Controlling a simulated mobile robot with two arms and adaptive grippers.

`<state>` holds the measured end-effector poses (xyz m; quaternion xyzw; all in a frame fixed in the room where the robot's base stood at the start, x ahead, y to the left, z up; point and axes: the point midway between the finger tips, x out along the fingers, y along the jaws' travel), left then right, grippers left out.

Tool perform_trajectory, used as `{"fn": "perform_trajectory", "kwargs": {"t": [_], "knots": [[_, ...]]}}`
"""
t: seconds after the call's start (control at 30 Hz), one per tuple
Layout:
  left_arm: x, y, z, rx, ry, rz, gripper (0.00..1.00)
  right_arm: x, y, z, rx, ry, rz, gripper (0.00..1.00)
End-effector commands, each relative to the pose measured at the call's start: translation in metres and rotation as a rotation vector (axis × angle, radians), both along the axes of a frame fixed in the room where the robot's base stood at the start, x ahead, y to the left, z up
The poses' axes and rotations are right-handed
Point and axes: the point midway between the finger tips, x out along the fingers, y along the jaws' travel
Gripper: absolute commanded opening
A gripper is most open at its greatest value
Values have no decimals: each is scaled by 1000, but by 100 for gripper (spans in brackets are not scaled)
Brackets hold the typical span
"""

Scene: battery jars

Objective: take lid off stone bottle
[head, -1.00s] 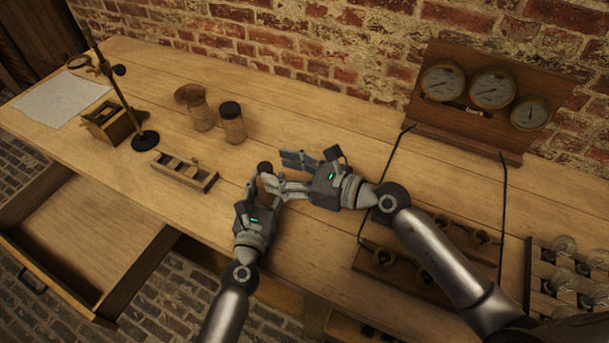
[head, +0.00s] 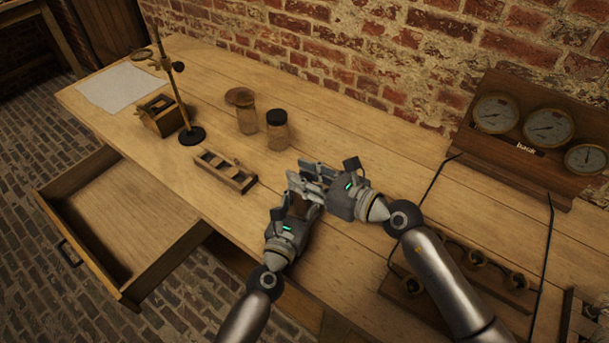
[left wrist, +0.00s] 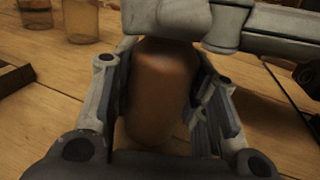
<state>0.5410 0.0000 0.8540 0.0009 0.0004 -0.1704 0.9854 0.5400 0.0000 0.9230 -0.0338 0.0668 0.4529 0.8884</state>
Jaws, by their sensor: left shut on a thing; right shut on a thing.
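The stone bottle (left wrist: 160,95) is a brown, rounded cylinder, upright in the left wrist view between the fingers of my left gripper (head: 301,193). My left gripper is shut on its body. In the head view only a small brown patch of it shows between the fingers. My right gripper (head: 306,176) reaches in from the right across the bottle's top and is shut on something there. Its fingers also cross the top of the left wrist view (left wrist: 215,25). The lid is hidden behind these fingers, so I cannot tell whether it still touches the bottle.
A dark-lidded jar (head: 278,135) and a jar with a brown top (head: 247,118) stand farther back. A small wooden rack (head: 225,172) lies left of my grippers. A metal stand (head: 192,135), a gauge panel (head: 535,135) and an open drawer (head: 120,225) are around. The bench behind the grippers is clear.

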Motion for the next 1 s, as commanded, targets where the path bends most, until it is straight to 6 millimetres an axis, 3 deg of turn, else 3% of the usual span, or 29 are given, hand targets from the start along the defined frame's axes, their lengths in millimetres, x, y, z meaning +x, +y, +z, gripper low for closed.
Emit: {"fn": "perform_trajectory", "kwargs": {"t": [0.13,1.0], "knots": [[0,1,0,1,0,1,0,0,0,0,0,0,0,0],[0,0,0,1,0,1,0,0,0,6,1,0,1,0]]}}
